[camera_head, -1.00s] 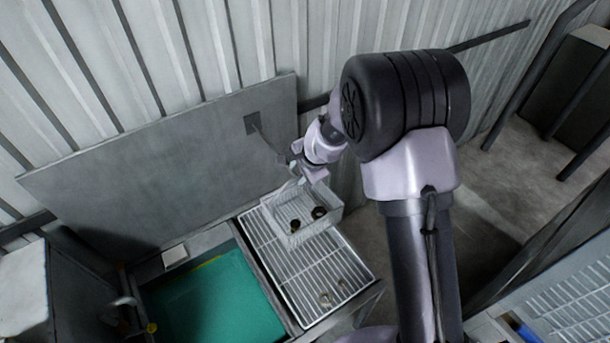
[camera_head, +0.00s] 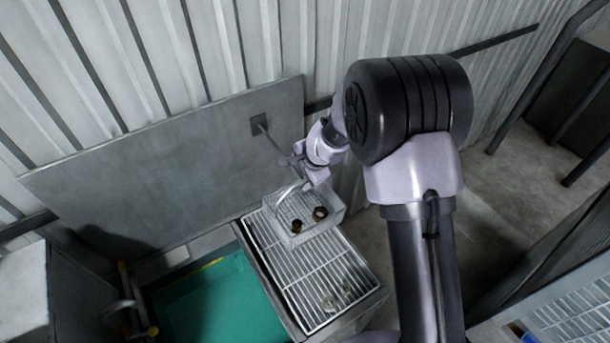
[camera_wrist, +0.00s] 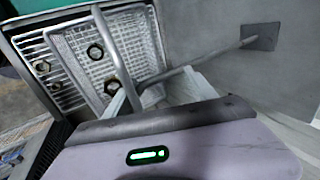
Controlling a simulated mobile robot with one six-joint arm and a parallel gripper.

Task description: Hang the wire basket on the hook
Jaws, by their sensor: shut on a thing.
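The wire basket (camera_head: 306,222) hangs from my gripper (camera_head: 305,174) over the white slatted rack, with several dark nut-like parts inside. In the wrist view the basket (camera_wrist: 125,52) is at the upper left, and its arched handle (camera_wrist: 117,60) runs down to my gripper (camera_wrist: 157,98). My gripper is shut on the handle; its fingertips are partly hidden. The hook (camera_head: 271,139) is a grey rod sticking out from a square plate on the grey panel. In the wrist view the hook (camera_wrist: 200,61) crosses close to the handle; I cannot tell whether they touch.
The white slatted rack (camera_head: 308,284) is below the basket, with small parts near its front. A green-lined basin (camera_head: 215,300) is left of it. The grey panel (camera_head: 180,160) stands behind against the corrugated wall. A dark bar (camera_head: 490,40) runs along the wall at right.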

